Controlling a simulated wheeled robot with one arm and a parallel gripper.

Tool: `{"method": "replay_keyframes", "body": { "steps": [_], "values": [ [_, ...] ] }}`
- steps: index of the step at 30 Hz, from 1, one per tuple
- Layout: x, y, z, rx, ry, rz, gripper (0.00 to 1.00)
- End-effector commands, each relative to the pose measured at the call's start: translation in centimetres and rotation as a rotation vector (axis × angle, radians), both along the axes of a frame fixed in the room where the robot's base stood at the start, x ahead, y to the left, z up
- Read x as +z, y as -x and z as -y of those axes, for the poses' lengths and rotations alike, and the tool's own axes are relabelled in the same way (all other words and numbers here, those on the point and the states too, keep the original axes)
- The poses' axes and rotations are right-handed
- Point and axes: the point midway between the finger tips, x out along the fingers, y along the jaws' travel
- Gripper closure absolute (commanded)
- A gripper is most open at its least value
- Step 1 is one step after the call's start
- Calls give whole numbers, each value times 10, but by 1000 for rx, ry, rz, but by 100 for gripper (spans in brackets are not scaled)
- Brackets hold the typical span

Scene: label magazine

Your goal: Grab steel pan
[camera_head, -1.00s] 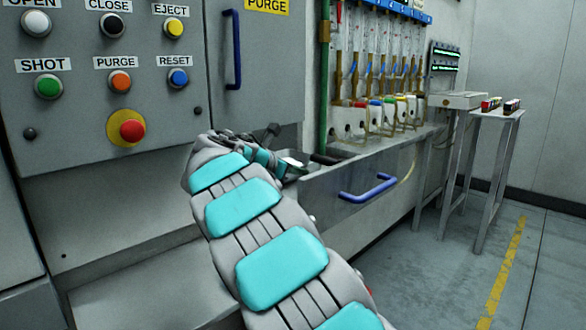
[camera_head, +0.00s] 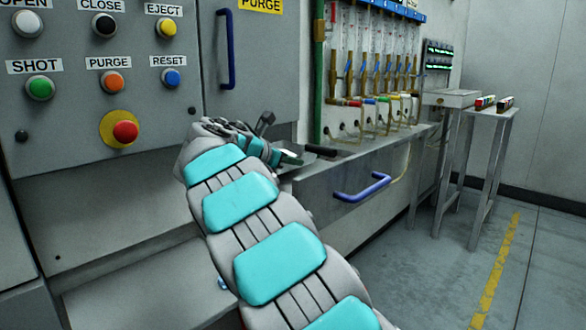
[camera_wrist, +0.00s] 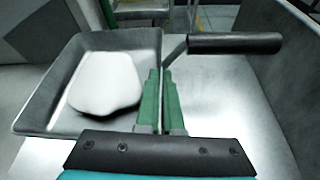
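The steel pan (camera_wrist: 48,92) is a shallow square tray with a white lump (camera_wrist: 105,82) in it, at the left of the wrist view. Its black handle (camera_wrist: 235,43) sticks out to the right and also shows in the head view (camera_head: 321,151). My gripper (camera_wrist: 161,72) has green fingers close together, one on each side of the pan's right wall near the handle. It looks shut on that wall. In the head view my gripper (camera_head: 290,157) is at the drawer, and my arm hides most of the pan.
The open grey drawer (camera_head: 325,180) with a blue handle (camera_head: 362,188) surrounds the pan; its walls are close. A panel of buttons (camera_head: 75,110) is at left. Hoses (camera_head: 375,85) hang behind the drawer. A small table (camera_head: 490,115) stands at right, with clear floor in front.

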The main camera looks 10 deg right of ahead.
Motion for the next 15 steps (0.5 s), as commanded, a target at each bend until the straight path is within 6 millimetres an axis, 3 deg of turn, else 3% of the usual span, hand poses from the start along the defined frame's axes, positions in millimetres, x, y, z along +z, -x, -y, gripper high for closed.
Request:
{"method": "replay_keyframes", "body": {
  "steps": [6,15],
  "values": [
    [59,0,0,1,-4,10,100],
    [116,-1,-1,2,-2,9,100]
  ]
}}
